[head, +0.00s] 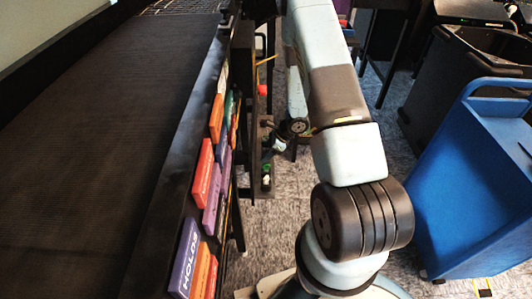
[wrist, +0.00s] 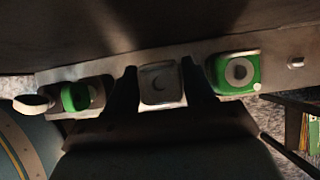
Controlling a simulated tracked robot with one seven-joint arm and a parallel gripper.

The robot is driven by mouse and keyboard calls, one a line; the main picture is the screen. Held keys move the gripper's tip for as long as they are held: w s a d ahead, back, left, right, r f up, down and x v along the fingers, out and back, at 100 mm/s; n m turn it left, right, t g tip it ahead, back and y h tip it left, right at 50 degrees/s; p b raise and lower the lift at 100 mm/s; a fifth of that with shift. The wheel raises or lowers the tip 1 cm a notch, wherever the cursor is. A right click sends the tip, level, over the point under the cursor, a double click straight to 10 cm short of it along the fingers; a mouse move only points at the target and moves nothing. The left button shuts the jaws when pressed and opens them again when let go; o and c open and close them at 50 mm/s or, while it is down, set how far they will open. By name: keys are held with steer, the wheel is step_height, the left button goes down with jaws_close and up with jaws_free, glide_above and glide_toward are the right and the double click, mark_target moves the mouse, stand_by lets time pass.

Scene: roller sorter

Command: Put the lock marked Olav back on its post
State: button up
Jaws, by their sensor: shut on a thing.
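The fingers are shut on this block, which is in front of a grey rail (wrist: 200,62). I cannot read any name on it, nor tell whether it sits on a post. A green lock (wrist: 223,73) with a grey disc is to the right of my gripper. Another green piece (wrist: 70,97) is to the left, with a pale ring (wrist: 33,103) beyond it. In the head view the gripper is small and unclear.
In the head view a dark conveyor (head: 110,110) runs along the left, with several coloured boxes (head: 203,170) at its side. A blue cart (head: 475,180) and a black bin (head: 465,80) stand at the right. Speckled floor (head: 270,215) shows between.

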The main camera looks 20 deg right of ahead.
steer(key=o, duration=1.2)
steer(key=v, duration=1.3)
steer(key=shift+d+r, duration=0.15)
steer(key=shift+r, duration=0.15)
steer(key=s+a+r+n, duration=0.2)
steer(key=r+n, duration=0.2)
steer(key=r, duration=0.5)
steer(key=s+a+r+n, duration=0.2)
steer(key=a+r+n, duration=0.1)
steer(key=r, duration=0.5)
steer(key=s+a+r+n, duration=0.2)
steer(key=r+n, duration=0.2)
steer(key=r, duration=0.5)
steer(key=s+r+n+t+h, duration=0.1)
steer(key=s+r+n+h, duration=0.1)
steer(key=s+r, duration=0.3)
steer(key=s+r+n+t+h, duration=0.1)
steer(key=s+r+n+h, duration=0.1)
steer(key=s+r+n, duration=0.3)
steer(key=s+r+n+t+h, duration=0.1)
steer(key=s+r+n+h, duration=0.1)
steer(key=s+r, duration=0.4)
steer(key=shift+s+r+n+t, duration=0.15)
steer(key=shift+s+n, duration=0.25)
steer(key=shift+s, duration=0.65)
steer(key=shift+s+f+n+t, duration=0.15)
steer(key=shift+s+n, duration=0.25)
steer(key=shift+s, duration=0.65)
